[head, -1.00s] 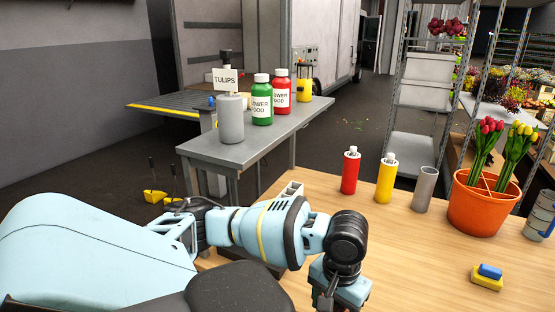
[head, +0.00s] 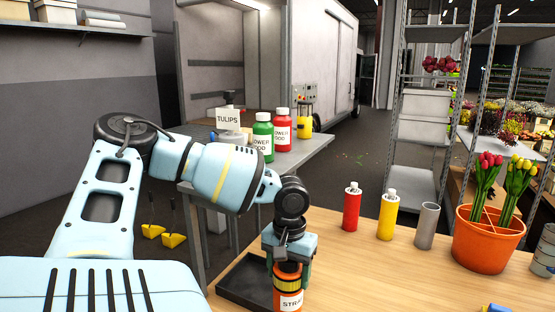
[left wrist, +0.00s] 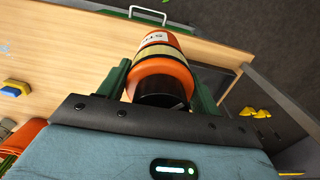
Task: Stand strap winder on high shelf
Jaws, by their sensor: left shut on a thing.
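The strap winder (head: 289,300) is an orange cylinder with a yellowish band and a white label reading "STRA". My left gripper (head: 288,270) is shut on its upper end from above and holds it upright at the front of the wooden table. In the left wrist view the strap winder (left wrist: 158,62) sits between the two green fingers of the gripper (left wrist: 161,92). Its lower end is cut off in the head view, so I cannot tell if it touches the table. A wall shelf (head: 75,27) with boxes shows at the upper left. My right gripper is not in view.
A black tray (head: 232,294) lies left of the winder. Red (head: 351,208) and yellow (head: 386,215) bottles, a grey tube (head: 427,226) and an orange tulip pot (head: 487,245) stand to the right. A metal rack (head: 412,180) with boxes stands behind.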

